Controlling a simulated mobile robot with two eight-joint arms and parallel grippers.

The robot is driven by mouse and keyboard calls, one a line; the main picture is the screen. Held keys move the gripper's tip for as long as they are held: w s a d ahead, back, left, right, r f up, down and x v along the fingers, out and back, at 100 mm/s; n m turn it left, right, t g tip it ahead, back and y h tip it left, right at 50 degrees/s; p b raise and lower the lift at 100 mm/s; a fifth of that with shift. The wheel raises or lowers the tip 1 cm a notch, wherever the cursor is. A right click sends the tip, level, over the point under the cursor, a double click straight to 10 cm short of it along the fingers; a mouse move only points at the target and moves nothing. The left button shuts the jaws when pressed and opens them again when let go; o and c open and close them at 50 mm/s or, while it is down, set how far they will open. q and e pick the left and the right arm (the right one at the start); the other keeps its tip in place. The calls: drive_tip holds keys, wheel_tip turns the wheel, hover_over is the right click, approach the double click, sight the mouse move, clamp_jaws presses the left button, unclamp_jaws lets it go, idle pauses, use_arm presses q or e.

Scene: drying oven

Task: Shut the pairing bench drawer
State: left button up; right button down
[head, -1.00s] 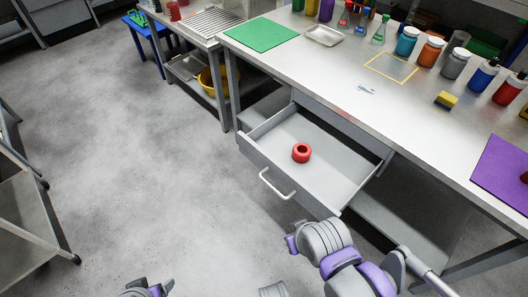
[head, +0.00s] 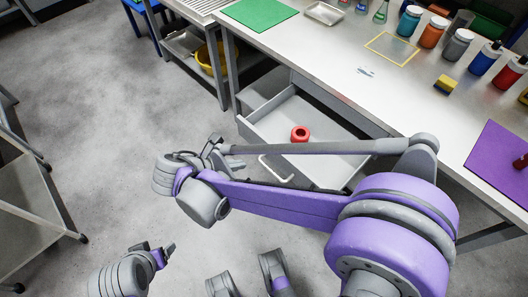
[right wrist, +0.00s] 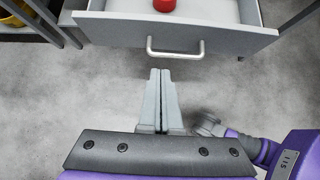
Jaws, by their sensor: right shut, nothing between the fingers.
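The bench drawer (head: 252,133) stands pulled out, its grey tray open, with a red ring-shaped thing (head: 299,133) inside. Its bar handle (head: 268,172) is partly hidden behind my right arm in the head view. In the right wrist view the drawer front (right wrist: 110,32) and the whole handle (right wrist: 175,54) show ahead. My right gripper (right wrist: 160,72) is shut and empty, its fingertips pointing at the drawer front, just below the handle in the picture. It also shows in the head view (head: 214,146). My left gripper (head: 158,250) is low at the left, away from the drawer; its jaws are unclear.
A yellow bowl (head: 205,62) sits under the sink table. A grey cart (head: 30,205) stands left. The floor between is clear.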

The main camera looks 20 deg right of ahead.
drive_tip(key=b, duration=0.2)
approach(272, 153)
drive_tip(key=x, duration=0.5)
drive_tip(key=shift+a+f, duration=0.15)
drive_tip(key=shift+f, duration=0.2)
drive_tip(key=shift+w+d, duration=0.1)
drive_tip(key=shift+d, duration=0.25)
drive_tip(key=w+d, duration=0.3)
drive_tip(key=d, duration=0.4)
drive_tip(key=w+d+b, duration=0.1)
drive_tip(key=w+d, duration=0.2)
drive_tip(key=d, duration=0.5)
drive_tip(key=w+d, duration=0.3)
drive_tip(key=d, duration=0.5)
drive_tip(key=shift+w+d, duration=0.15)
drive_tip(key=shift+w, duration=0.15)
drive_tip(key=shift+w+d, duration=0.2)
drive_tip(key=shift+d, duration=0.25)
drive_tip(key=shift+d+r, duration=0.1)
drive_tip(key=shift+w+d+r, duration=0.1)
